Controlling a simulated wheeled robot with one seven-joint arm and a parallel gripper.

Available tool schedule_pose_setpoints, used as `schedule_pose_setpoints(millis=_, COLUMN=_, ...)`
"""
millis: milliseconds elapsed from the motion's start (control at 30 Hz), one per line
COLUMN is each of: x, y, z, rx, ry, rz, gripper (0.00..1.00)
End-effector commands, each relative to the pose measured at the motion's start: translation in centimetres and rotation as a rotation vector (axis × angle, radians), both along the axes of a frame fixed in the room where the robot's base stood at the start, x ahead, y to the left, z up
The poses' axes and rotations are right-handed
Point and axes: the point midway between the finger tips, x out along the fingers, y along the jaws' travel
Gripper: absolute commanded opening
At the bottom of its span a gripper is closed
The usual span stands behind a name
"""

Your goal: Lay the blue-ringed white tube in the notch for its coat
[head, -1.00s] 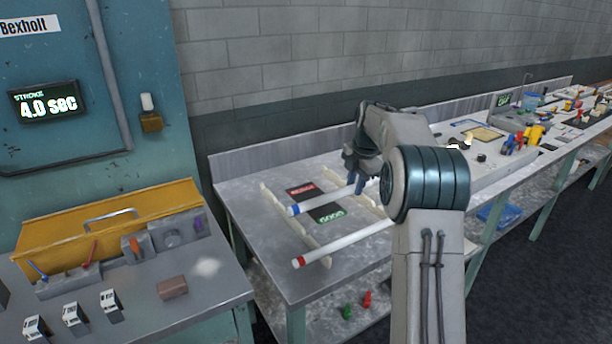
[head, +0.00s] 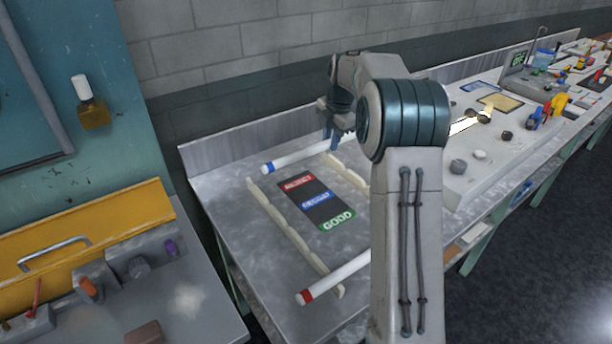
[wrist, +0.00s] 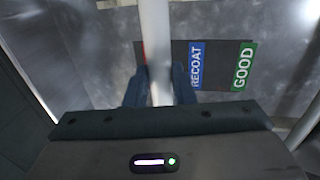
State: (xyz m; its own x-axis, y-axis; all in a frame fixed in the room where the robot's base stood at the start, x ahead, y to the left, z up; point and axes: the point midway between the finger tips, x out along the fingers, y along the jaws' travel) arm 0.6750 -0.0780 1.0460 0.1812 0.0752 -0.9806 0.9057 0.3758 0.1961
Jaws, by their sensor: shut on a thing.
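The white tube with a blue ring (head: 292,155) is held in my gripper (head: 335,138), which is shut on it near the back of the bench. In the head view the tube appears past the far ends of two cream notched rails (head: 288,234); its height above them is unclear. In the wrist view the tube (wrist: 156,40) runs between my fingers (wrist: 159,90) and mostly covers the red label. A dark card (head: 317,202) between the rails has red, blue RECOAT (wrist: 196,66) and green GOOD (wrist: 242,66) labels.
A red-ringed white tube (head: 335,280) lies across the near end of the rails, beyond the GOOD label. A low back edge (head: 235,150) runs behind the bench. A grey fixture with knobs (head: 490,150) stands to the right. A yellow-panelled machine (head: 90,235) is at left.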

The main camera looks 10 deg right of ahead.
Motion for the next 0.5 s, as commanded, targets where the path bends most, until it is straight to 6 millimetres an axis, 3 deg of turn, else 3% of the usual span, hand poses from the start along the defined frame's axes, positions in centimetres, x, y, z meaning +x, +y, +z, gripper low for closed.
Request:
schedule_pose_setpoints(millis=100, x=-1.1, y=2.8, z=-1.4, rx=0.001, ry=0.002, rz=0.007, gripper=0.0)
schedule_pose_setpoints(millis=300, x=-2.9, y=6.3, z=-3.9, rx=0.0, ry=0.003, rz=0.004, gripper=0.0)
schedule_pose_setpoints(millis=500, x=-3.5, y=7.8, z=-5.1, rx=-0.001, ry=0.002, rz=-0.001, gripper=0.0)
